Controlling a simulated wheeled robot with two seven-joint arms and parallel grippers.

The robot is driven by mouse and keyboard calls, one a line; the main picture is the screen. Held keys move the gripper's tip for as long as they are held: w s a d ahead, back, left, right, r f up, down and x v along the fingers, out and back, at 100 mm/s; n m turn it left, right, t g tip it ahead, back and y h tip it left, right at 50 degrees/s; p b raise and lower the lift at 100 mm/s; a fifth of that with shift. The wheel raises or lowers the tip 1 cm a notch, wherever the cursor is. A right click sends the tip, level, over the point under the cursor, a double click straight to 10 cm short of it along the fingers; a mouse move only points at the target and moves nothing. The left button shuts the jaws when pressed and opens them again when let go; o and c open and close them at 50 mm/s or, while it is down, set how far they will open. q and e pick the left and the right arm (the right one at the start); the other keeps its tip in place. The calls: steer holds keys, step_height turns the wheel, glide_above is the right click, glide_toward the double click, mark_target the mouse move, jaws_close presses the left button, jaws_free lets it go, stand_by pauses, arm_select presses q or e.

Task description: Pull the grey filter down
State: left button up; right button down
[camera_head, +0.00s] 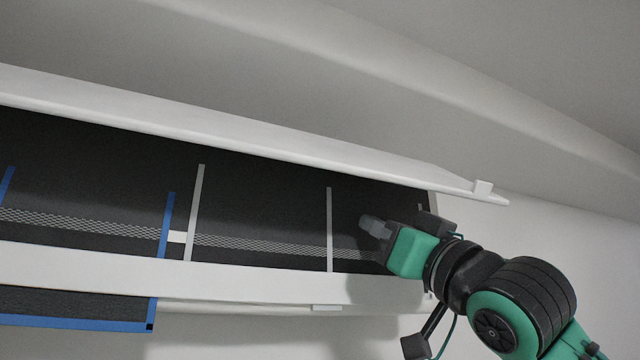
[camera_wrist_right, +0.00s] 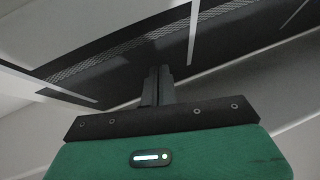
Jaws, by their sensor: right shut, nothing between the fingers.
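The grey filter (camera_head: 262,222) shows in the head view as a dark panel between two pale grey upright strips, with a patterned band across it. It sits in the long white housing. The dark panel and pale strips also show in the wrist view (camera_wrist_right: 120,70). My right gripper (camera_head: 372,226) is shut and empty, in front of the dark area right of the right-hand strip. In the wrist view its fingers (camera_wrist_right: 158,84) are together against the dark background. I cannot tell whether they touch it. My left gripper is not in view.
A blue-edged filter (camera_head: 80,323) hangs below the white lower rail (camera_head: 90,268) at the left. The wall right of the housing is bare.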

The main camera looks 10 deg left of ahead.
mark_target(359, 248)
steer(key=shift+w+a, duration=0.2)
steer(key=shift+w, duration=0.15)
stand_by(0.4)
steer(key=shift+f+b, duration=1.55)
steer(key=shift+f, duration=0.65)
steer(key=shift+s+d, duration=0.1)
steer(key=shift+s, duration=0.1)
steer(key=shift+s+d+r, duration=0.1)
steer(key=shift+s+d, duration=0.1)
steer(key=shift+s, duration=0.05)
steer(key=shift+s+d+f+b, duration=0.15)
steer(key=shift+s+f+b, duration=0.1)
steer(key=shift+f+b, duration=0.5)
steer(key=b+v, duration=0.2)
steer(key=v, duration=0.1)
steer(key=shift+s+a+f+b, duration=0.1)
steer(key=shift+a+f+b, duration=0.15)
steer(key=shift+b, duration=0.1)
